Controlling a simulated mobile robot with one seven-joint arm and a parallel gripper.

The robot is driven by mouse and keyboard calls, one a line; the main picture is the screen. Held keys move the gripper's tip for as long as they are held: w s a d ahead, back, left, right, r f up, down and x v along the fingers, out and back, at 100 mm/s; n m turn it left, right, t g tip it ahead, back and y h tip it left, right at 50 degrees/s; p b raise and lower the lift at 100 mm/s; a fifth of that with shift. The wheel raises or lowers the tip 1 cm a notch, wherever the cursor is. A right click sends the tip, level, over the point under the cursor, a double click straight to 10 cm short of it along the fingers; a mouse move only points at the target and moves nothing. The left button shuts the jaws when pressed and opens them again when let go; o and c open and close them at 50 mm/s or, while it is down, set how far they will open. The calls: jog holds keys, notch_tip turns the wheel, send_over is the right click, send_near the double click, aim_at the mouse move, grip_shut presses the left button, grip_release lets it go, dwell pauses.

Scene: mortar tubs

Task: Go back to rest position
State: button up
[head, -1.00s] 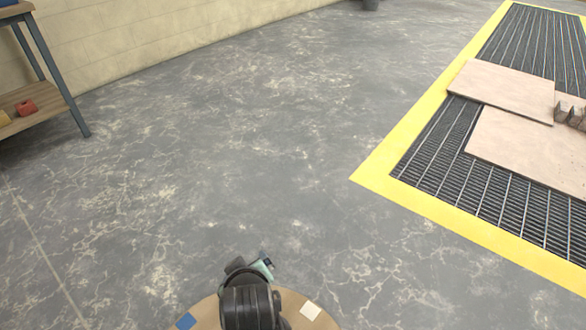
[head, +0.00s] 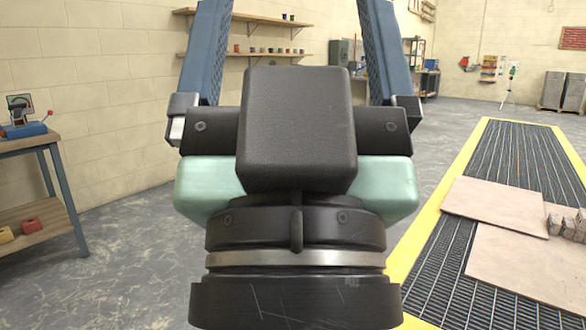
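My gripper (head: 290,60) fills the middle of the head view, raised close in front of the camera and pointing up and away. Its two blue fingers stand wide apart on either side of a black block, with nothing seen between them. The fingertips run past the top edge of the picture. The pale green body and the black wrist show below the fingers. No mortar tub can be made out in this view.
A workbench (head: 42,146) stands at the left edge. A yellow-edged floor grate (head: 452,259) with boards (head: 497,205) lies on the right. Shelves (head: 272,53) with small pots hang on the far wall. Grey floor (head: 120,225) is clear between bench and grate.

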notch_tip(320, 180, up, 36)
jog(key=p, duration=3.3)
jog(key=shift+w+f, duration=0.15)
jog(key=shift+f, duration=0.1)
